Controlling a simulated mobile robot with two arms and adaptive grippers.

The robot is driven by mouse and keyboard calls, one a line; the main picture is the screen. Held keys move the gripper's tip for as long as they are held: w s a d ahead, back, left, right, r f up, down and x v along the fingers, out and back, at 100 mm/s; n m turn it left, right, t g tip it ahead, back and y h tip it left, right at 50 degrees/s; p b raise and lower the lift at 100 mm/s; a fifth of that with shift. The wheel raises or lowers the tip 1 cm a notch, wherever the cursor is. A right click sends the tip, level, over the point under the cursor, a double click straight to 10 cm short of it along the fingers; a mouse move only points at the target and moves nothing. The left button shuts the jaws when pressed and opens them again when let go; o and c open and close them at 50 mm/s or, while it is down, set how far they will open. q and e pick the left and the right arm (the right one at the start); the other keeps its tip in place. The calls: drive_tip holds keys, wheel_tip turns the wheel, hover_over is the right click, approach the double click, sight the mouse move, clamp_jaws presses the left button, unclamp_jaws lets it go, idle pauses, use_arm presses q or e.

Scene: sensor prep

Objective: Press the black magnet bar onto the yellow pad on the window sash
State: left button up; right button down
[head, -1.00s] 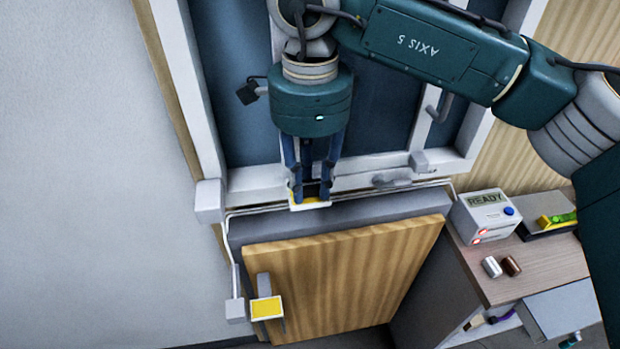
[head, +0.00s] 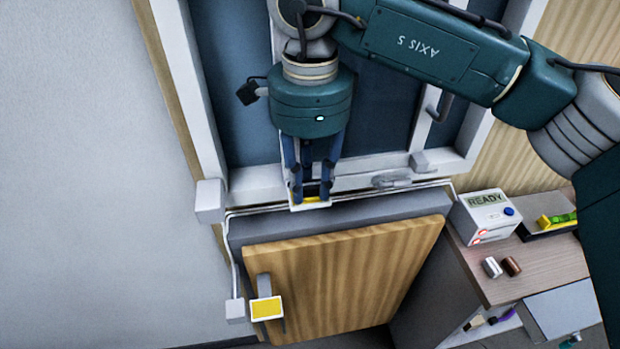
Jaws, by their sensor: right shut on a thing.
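My right gripper (head: 311,195) comes down from the top in front of the window. Its fingers are shut on a small dark piece, which fits the black magnet bar (head: 312,188); the fingers hide most of it. The fingertips are right at the yellow pad (head: 319,200) on the lower rail of the window sash (head: 352,181). Only part of this pad shows around the fingers. I cannot tell whether the bar touches it. My left gripper is not in view.
A second yellow pad (head: 267,308) sits on a bracket by the wooden panel (head: 340,275) below. On the right, a worktop (head: 540,265) carries a white box reading READY (head: 485,215), two small cylinders (head: 502,267) and a tray with a green-yellow item (head: 557,221).

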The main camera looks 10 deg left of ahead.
drive_tip(key=shift+s+f, duration=0.15)
drive_tip(key=shift+f, duration=0.15)
drive_tip(key=c, duration=1.4)
unclamp_jaws()
drive_tip(key=shift+o, duration=0.2)
drive_tip(key=shift+r, duration=0.15)
drive_tip(key=o, duration=0.5)
drive_tip(key=shift+r, duration=0.1)
drive_tip(key=shift+r, duration=0.15)
drive_tip(key=shift+w+r+p, duration=0.2)
drive_tip(key=shift+r+p, duration=1.9)
drive_tip(key=shift+r, duration=1.4)
